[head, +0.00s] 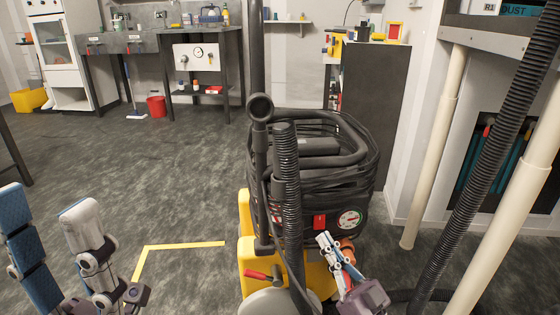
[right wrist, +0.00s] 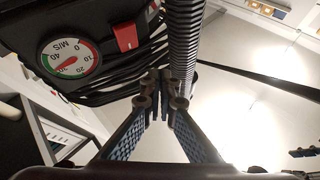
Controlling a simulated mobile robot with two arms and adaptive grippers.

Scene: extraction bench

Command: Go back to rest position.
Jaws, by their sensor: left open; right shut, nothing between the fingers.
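My left gripper (head: 45,200) is at the lower left, above the floor, with its two blue-padded fingers apart and nothing between them. My right gripper (head: 325,240) is at the lower middle right, in front of the black and yellow extraction machine (head: 330,170). Its fingers are shut and empty. In the right wrist view, the fingertips of my right gripper (right wrist: 160,85) meet below the machine's round gauge (right wrist: 70,58) and red switch (right wrist: 126,36), close to a ribbed hose (right wrist: 186,40). I cannot tell whether they touch the hose.
A black hose (head: 480,170) and pale pipes (head: 432,150) stand at the right. A yellow line (head: 185,245) marks the floor left of the machine. A workbench (head: 125,42) and red bucket (head: 156,106) are at the back. The middle-left floor is open.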

